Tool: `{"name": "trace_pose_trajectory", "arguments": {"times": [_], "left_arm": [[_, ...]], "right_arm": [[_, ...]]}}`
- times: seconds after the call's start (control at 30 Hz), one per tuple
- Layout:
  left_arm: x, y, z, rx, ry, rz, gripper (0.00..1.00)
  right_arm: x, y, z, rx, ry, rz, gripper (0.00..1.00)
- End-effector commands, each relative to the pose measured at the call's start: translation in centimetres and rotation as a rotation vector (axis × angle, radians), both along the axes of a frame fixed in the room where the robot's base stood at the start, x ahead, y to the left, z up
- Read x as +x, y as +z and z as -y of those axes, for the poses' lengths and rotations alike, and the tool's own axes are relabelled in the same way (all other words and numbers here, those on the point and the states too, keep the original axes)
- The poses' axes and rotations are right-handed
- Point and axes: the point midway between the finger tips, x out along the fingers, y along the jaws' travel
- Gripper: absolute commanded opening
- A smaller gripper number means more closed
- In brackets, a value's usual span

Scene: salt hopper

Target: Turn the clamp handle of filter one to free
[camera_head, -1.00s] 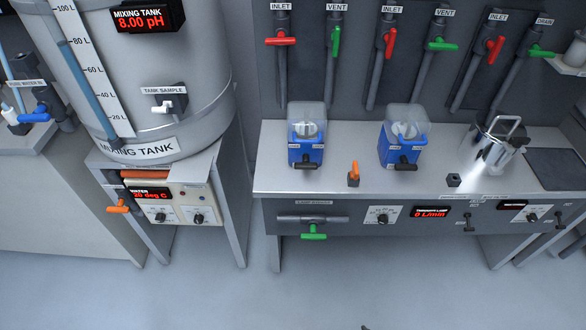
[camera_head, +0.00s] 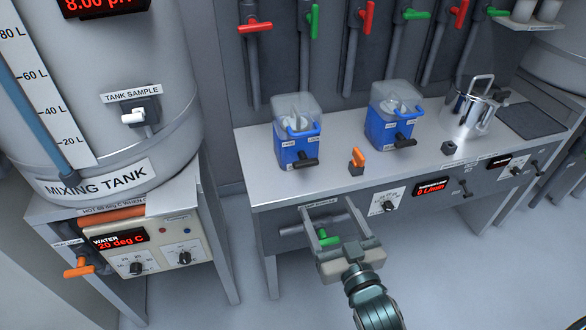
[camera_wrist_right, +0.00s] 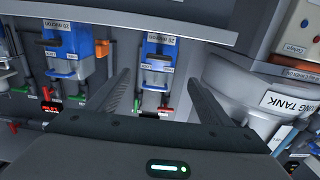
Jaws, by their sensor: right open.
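Two blue filter housings with clear lids stand on the bench. The one nearer the mixing tank (camera_head: 297,146) has a black clamp handle (camera_head: 305,163) low on its front. The other housing (camera_head: 390,127) has a similar black handle (camera_head: 405,140). Their labels are too small to tell which is filter one. My right gripper (camera_head: 328,204) is open and empty, in front of the bench's front edge and apart from both handles. In the right wrist view, a blue housing (camera_wrist_right: 157,60) shows between the open fingers (camera_wrist_right: 158,80). My left gripper is not in view.
A small orange-handled valve (camera_head: 358,157) stands between the housings. A green handle (camera_head: 326,238) on the bench front is partly behind my right gripper. The mixing tank (camera_head: 165,165) is at the left. A metal pot (camera_head: 476,108) stands farther right on the bench.

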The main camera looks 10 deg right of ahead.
Motion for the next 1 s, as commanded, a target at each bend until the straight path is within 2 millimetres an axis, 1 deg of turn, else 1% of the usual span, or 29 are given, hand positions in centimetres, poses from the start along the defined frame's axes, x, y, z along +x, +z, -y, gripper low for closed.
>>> {"name": "trace_pose_trajectory", "arguments": {"times": [0.1,0.37,0.57,0.77,1.0], "left_arm": [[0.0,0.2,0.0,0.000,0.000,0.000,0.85],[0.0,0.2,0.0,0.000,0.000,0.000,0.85],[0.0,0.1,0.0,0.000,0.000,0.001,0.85],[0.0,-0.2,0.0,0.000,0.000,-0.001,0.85],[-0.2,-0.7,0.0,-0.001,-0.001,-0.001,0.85]], "right_arm": [[-0.1,0.5,0.1,0.001,-0.002,0.009,0.73],[-0.1,0.4,0.1,0.001,-0.002,0.007,0.73],[0.6,0.4,0.0,0.000,-0.001,0.007,0.73],[2.4,0.4,0.0,0.000,-0.001,0.007,0.73],[6.1,0.5,-0.1,0.000,-0.001,0.009,0.73]]}}
